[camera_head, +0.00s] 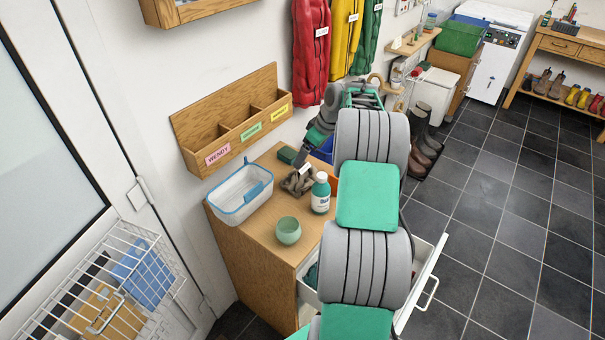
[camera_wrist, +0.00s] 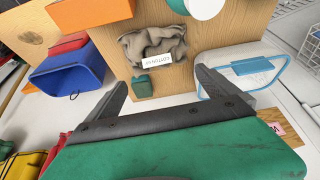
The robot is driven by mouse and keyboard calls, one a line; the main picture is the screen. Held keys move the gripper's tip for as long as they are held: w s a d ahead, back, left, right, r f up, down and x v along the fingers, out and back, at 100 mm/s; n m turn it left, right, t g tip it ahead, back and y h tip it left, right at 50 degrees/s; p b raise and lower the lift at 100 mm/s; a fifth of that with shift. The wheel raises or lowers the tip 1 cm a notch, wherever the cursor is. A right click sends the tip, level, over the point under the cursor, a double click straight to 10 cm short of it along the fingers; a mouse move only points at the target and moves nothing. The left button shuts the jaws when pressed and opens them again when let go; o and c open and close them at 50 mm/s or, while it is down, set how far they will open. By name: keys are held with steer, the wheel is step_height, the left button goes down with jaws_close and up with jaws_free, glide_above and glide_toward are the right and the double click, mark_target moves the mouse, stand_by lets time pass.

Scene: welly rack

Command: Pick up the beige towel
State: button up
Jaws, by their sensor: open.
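The beige towel (camera_head: 296,182) lies crumpled on top of the wooden cabinet, between the white basket and the white bottle. In the wrist view the towel (camera_wrist: 150,50) shows grey-brown folds and a white label with partly readable lettering. My gripper (camera_wrist: 161,80) is open and empty, its two dark fingers spread on the near side of the towel and apart from it in the picture. A small green block (camera_wrist: 140,86) sits beside the towel.
A white basket with blue trim (camera_head: 243,194), a teal-labelled bottle (camera_head: 320,194) and a green cup (camera_head: 288,231) stand on the cabinet (camera_head: 254,232). Blue (camera_wrist: 68,78) and orange (camera_wrist: 90,14) containers are close by. A wall rack (camera_head: 230,125) hangs above; a drawer (camera_head: 426,283) stands open.

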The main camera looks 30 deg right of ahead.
mark_target(303, 166)
steer(key=p+x, duration=0.2)
steer(key=x, duration=0.5)
steer(key=shift+w+d+p, duration=0.15)
steer(key=shift+w+p, duration=0.05)
steer(key=shift+p, duration=0.1)
steer(key=c, duration=1.6)
